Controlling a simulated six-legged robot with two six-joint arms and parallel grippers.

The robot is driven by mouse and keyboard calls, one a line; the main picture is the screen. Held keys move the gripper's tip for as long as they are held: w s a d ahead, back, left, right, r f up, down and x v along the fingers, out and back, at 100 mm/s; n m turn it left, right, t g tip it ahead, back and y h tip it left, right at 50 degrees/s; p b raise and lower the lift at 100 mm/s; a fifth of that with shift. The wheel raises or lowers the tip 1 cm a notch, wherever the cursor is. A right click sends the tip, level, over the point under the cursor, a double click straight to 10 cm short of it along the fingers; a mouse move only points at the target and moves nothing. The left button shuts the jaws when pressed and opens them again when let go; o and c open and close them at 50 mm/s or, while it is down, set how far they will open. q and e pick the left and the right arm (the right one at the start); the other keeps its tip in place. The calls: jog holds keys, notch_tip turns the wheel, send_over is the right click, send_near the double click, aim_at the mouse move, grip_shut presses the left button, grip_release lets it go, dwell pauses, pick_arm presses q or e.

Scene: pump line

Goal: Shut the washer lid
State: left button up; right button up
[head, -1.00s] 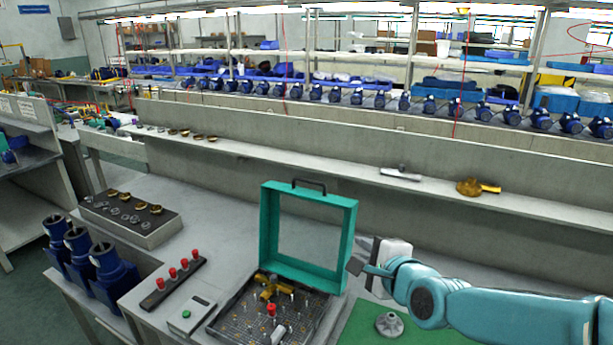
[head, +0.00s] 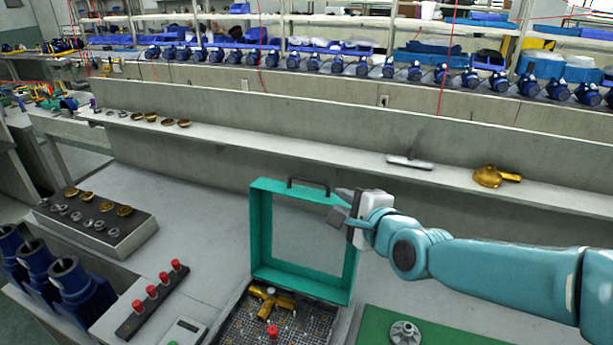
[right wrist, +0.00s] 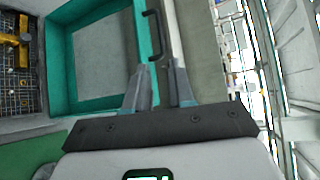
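The washer lid (head: 261,250) is a teal frame with a clear middle and a black handle (head: 308,183) on its top edge. It stands upright, open, behind the washer's basket (head: 245,326), which holds a yellow part (head: 270,300). My right gripper (head: 340,206) is at the lid's upper right corner, with its fingers apart. Whether a finger touches the lid is unclear. My left gripper is out of view.
A green mat (head: 440,330) with a grey flanged part (head: 405,333) lies right of the washer. A black rack with red-topped pegs (head: 150,300), a parts block (head: 100,225) and blue pump housings (head: 75,285) stand left. A shelf ledge (head: 330,165) runs behind.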

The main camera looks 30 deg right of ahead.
aim_at(311, 182)
jog(key=p+x, duration=0.5)
jog(key=x, duration=1)
jog(key=shift+a+r+p, duration=0.15)
jog(key=shift+a+p, duration=0.05)
jog(key=shift+p, duration=0.15)
jog(key=shift+w+d, duration=0.1)
jog(key=shift+w, duration=0.15)
jog(key=shift+s, duration=0.2)
grip_shut()
